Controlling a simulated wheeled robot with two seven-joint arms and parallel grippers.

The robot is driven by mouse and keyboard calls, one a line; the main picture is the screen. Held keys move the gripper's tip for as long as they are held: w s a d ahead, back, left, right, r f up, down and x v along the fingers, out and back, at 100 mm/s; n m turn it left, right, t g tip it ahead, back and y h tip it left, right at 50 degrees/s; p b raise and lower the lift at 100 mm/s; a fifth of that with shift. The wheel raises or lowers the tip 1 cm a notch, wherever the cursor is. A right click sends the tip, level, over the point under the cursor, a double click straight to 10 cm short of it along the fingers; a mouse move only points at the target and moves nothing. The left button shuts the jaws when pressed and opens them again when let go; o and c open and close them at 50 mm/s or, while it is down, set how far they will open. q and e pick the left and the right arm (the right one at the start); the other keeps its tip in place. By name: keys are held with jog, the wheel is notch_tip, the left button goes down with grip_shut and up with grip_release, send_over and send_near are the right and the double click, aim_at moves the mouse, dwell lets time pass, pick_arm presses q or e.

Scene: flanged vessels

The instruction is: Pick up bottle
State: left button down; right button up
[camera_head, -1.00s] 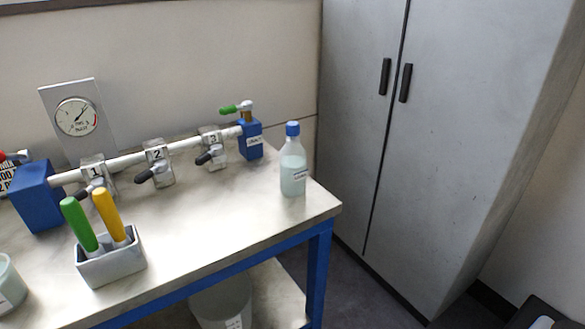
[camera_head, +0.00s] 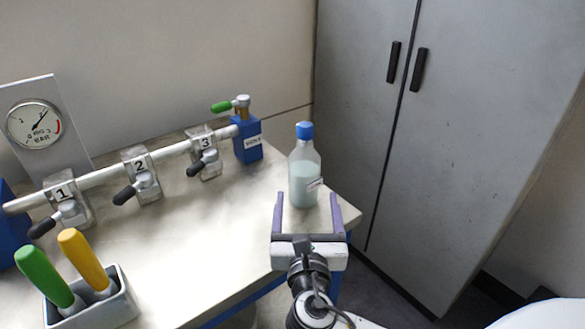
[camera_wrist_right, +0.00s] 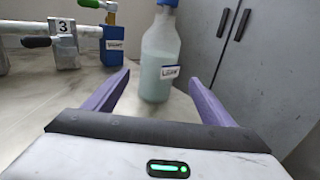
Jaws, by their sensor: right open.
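The bottle (camera_head: 304,172) is clear with pale liquid, a blue cap and a small label. It stands upright near the right end of the bench. My right gripper (camera_head: 308,204) is open, with its purple fingers pointing towards the bottle from the bench's front edge. In the right wrist view the bottle (camera_wrist_right: 160,58) stands ahead, between the lines of the two open fingers (camera_wrist_right: 163,85). The fingers are not closed on it. My left gripper is not in view.
A pipe manifold with numbered valves (camera_head: 140,176) and a blue end block (camera_head: 247,141) lies left of the bottle. A holder (camera_head: 92,308) with green and yellow handles stands at front left. A grey cabinet (camera_head: 450,130) rises behind right. Bare bench (camera_head: 190,235) lies between.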

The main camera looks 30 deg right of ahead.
aim_at(308, 188)
jog(key=x, duration=0.4)
jog(key=shift+s+d, duration=0.15)
jog(key=w, duration=0.1)
jog(key=w+d, duration=0.1)
jog(key=w, duration=0.2)
jog(key=shift+d+f, duration=0.35)
jog(key=shift+f, duration=0.05)
jog(key=shift+w+d, duration=0.2)
jog(key=shift+w, duration=0.2)
jog(key=c, duration=1.4)
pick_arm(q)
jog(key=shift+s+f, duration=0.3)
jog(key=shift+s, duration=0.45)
pick_arm(e)
jog(key=shift+r, duration=0.1)
jog(key=shift+c, duration=0.5)
